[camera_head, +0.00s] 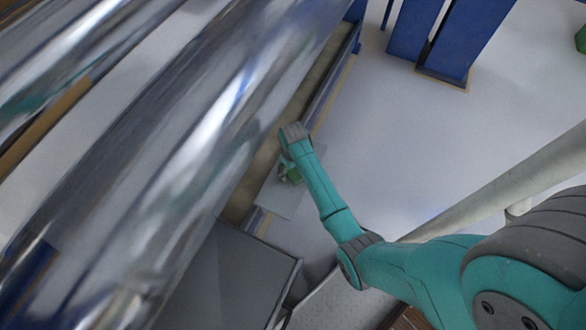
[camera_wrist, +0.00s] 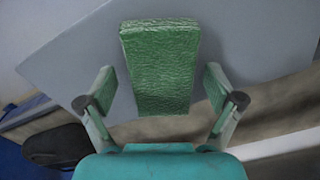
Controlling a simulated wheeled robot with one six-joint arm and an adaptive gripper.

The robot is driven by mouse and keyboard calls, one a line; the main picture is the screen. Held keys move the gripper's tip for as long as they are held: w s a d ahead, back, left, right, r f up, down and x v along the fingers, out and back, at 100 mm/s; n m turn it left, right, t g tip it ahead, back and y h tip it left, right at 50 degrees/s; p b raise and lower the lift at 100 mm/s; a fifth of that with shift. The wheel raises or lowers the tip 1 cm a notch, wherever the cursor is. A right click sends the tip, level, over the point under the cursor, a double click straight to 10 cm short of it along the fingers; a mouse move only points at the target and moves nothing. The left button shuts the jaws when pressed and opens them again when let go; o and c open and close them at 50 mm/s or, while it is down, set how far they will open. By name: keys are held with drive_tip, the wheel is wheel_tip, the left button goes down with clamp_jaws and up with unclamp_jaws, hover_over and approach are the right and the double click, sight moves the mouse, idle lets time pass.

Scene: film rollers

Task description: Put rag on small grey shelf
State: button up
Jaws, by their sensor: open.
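The rag (camera_wrist: 160,68) is a green, textured, folded block in the wrist view. It appears to lie on the small grey shelf (camera_wrist: 235,30), a flat plate. In the head view the rag (camera_head: 294,175) is a small green patch, partly hidden by my wrist, over the pale shelf plate (camera_head: 276,198). My gripper (camera_wrist: 158,74) is open, with one finger on each side of the rag and a gap visible on both sides. My gripper (camera_head: 286,168) is small and partly covered in the head view.
Large shiny rollers (camera_head: 190,140) fill the left, close beside my arm's end. A dark grey box-like surface (camera_head: 235,275) stands below the shelf. A blue post (camera_head: 450,40) stands at the top.

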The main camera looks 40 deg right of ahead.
sight(293, 170)
wheel_tip(293, 170, up, 12)
drive_tip(key=s+a+f+t, duration=0.1)
drive_tip(key=s+a+f, duration=0.1)
drive_tip(key=s+a+f+t, duration=0.1)
drive_tip(key=s+a+f, duration=0.1)
drive_tip(key=s, duration=0.1)
drive_tip(key=s+a+f+t, duration=0.1)
drive_tip(key=s+f, duration=0.1)
drive_tip(key=s, duration=0.1)
drive_tip(key=shift+a+h, duration=0.4)
drive_tip(key=s+a+r+t, duration=0.3)
drive_tip(key=s+a+t, duration=0.2)
drive_tip(key=s, duration=0.6)
drive_tip(key=s+a+r+t, duration=0.1)
drive_tip(key=s+r+t, duration=0.1)
drive_tip(key=s+r, duration=0.3)
drive_tip(key=s+a+r+t, duration=0.2)
drive_tip(key=s+r, duration=0.3)
drive_tip(key=r, duration=0.6)
drive_tip(key=s+a+r+t, duration=0.1)
drive_tip(key=s+r+t, duration=0.2)
drive_tip(key=r, duration=0.5)
drive_tip(key=shift+s+a+r+y, duration=0.15)
drive_tip(key=shift+s+r+y, duration=0.2)
drive_tip(key=shift+s, duration=0.55)
